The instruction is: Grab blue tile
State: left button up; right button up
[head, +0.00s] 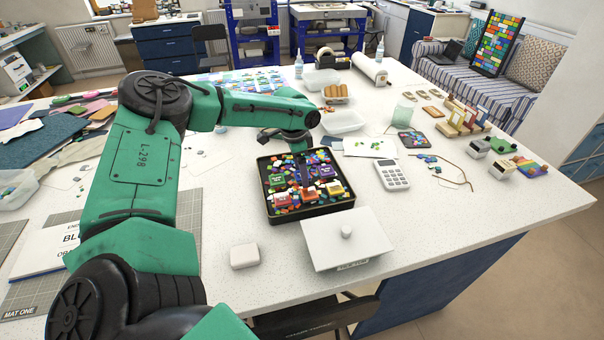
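A black tray (311,213) stands on the white table, full of small coloured tiles. Among them lie larger labelled pieces: a green one (277,183), a violet-blue one (326,171), a red one (281,198) and an orange one (335,188). Several small blue bits show in the tray, but I cannot tell which piece is the blue tile. My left arm reaches from the left over the tray's far side. My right gripper is not in view.
A white lidded box (345,243) stands close to the tray's near right side. A small white block (244,256) lies at the near left. A calculator (391,175) and a white card (370,147) lie to the right. The table's near right is clear.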

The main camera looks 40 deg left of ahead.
pick_arm(q)
grip_shut()
